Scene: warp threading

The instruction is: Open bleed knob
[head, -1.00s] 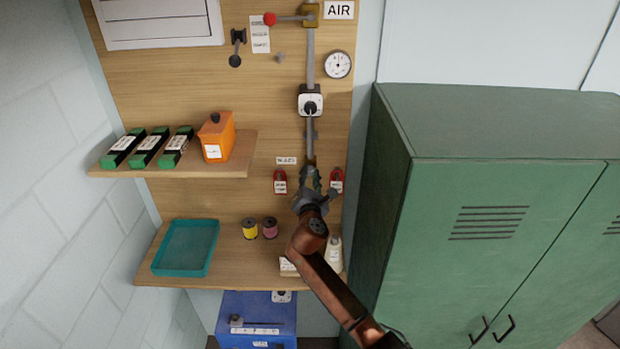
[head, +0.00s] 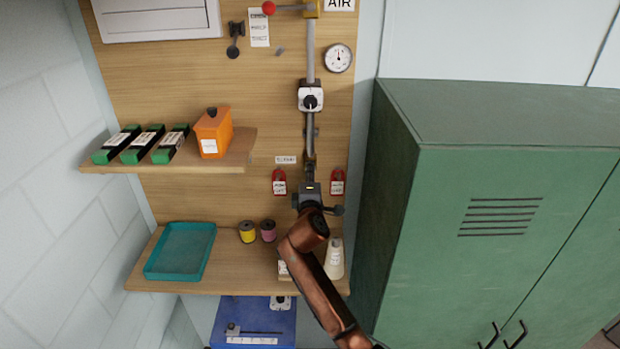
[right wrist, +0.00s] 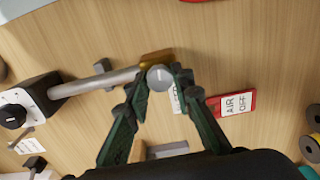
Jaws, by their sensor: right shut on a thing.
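The bleed knob (right wrist: 160,77) is a small round grey knob with a pale line on its face. It sits at a brass fitting (right wrist: 156,59) on the end of a grey pipe (right wrist: 97,82). My right gripper (right wrist: 161,80) has its green fingertips on both sides of the knob and is shut on it. In the head view my right gripper (head: 310,172) is at the lower end of the vertical pipe (head: 310,66), and it hides the knob there. My left gripper is not in view.
Red tags (head: 279,182) (head: 337,182) hang on both sides of the pipe end; one reads AIR OFF in the wrist view (right wrist: 233,103). A black-knobbed regulator (head: 311,97) and gauge (head: 338,58) are above. A shelf with a teal tray (head: 179,251) is below. A green locker (head: 480,190) stands right.

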